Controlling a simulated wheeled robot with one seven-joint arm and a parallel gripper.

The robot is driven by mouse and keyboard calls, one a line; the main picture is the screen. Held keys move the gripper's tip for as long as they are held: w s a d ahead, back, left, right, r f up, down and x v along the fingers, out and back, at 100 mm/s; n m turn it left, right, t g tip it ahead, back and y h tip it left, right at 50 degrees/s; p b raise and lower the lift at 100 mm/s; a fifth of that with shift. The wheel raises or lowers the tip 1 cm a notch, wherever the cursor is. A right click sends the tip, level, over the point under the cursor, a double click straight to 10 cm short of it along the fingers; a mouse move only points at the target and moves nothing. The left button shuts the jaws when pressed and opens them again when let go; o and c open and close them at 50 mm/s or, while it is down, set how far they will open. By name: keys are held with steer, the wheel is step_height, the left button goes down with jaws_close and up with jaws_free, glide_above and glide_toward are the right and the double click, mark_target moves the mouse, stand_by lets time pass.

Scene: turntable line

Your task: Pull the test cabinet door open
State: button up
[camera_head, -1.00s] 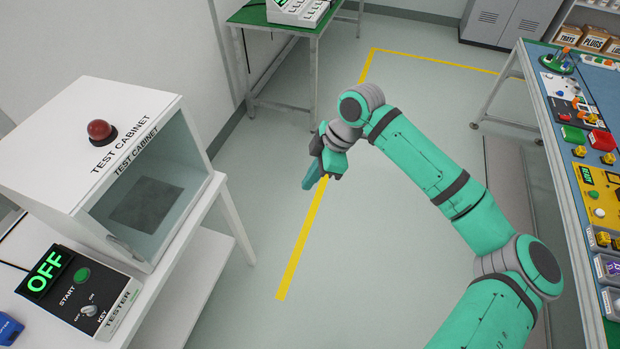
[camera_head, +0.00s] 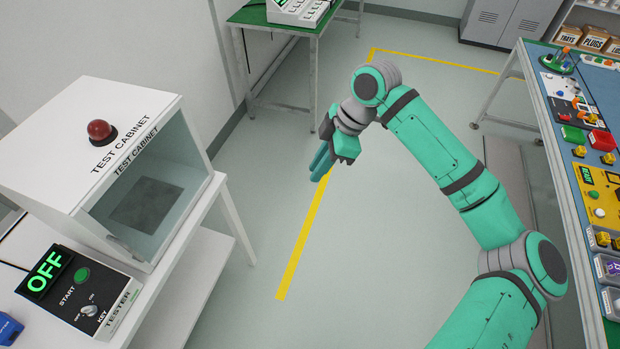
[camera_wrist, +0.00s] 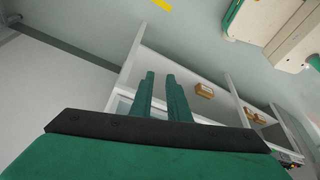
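The white test cabinet (camera_head: 80,150) stands on a white table at the left in the head view. Its front face looks clear, glazed or open, with a dark square pad visible inside; a small dark mark that may be a handle sits low on that face. I cannot tell the door's exact state. My gripper (camera_head: 319,170) is well to the right of the cabinet, above the floor and touching nothing. In the wrist view my gripper (camera_wrist: 160,75) shows two parallel green fingers with a narrow empty gap. The cabinet is not clearly recognisable in the wrist view.
A tester box (camera_head: 80,290) reading OFF stands in front of the cabinet. A red dome (camera_head: 101,131) sits on the cabinet's top. A crowded workbench (camera_head: 560,160) is at the right and a green table (camera_head: 285,22) at the back. Open floor lies between.

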steer(key=v, duration=0.5)
steer(key=shift+d+r, duration=0.1)
steer(key=shift+r, duration=0.2)
